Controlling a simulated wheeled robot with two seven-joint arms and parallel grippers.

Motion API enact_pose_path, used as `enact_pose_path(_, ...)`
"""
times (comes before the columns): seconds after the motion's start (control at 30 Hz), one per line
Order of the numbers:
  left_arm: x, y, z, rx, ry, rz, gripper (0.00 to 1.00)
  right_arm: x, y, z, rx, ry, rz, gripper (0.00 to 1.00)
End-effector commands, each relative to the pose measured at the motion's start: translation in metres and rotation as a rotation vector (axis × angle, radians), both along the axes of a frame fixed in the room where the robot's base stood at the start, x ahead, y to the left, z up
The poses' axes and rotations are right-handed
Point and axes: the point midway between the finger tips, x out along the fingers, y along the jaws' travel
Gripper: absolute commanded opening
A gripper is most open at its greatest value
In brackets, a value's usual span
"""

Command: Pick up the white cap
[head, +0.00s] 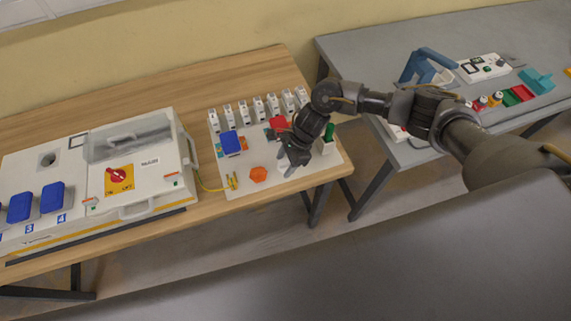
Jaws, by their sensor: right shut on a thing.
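My right gripper (290,168) reaches down from the right over the right part of a white board (210,172) on the wooden table. It is shut on a pale thing at its fingertips, most likely the white cap (284,169). The gripper hides much of it, and I cannot tell whether it still touches the board. My left gripper is not in view.
The board also carries a blue cap (230,142), an orange cap (258,174), a red cap (278,123), a green piece (329,131) and several white breakers (258,106) behind. A socket box (145,205) stands left. A grey table (375,55) is at right.

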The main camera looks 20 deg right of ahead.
Motion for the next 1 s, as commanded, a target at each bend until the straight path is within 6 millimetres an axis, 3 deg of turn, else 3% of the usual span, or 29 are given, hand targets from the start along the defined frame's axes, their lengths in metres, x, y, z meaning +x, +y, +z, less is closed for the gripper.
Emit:
enact_pose_path(0.17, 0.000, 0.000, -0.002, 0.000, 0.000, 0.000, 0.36, 0.001, 0.000, 0.005, 0.001, -0.001, 0.000, 0.29)
enact_pose_path(0.37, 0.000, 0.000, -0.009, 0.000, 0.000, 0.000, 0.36, 0.002, 0.000, 0.029, 0.001, -0.006, 0.003, 0.29)
enact_pose_path(0.67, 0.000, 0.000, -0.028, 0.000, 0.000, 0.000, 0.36, -0.049, 0.009, 0.088, 0.002, -0.009, 0.010, 0.30)
enact_pose_path(1.0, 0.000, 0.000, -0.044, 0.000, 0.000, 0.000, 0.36, -0.115, 0.021, 0.119, 0.000, -0.005, 0.007, 0.30)
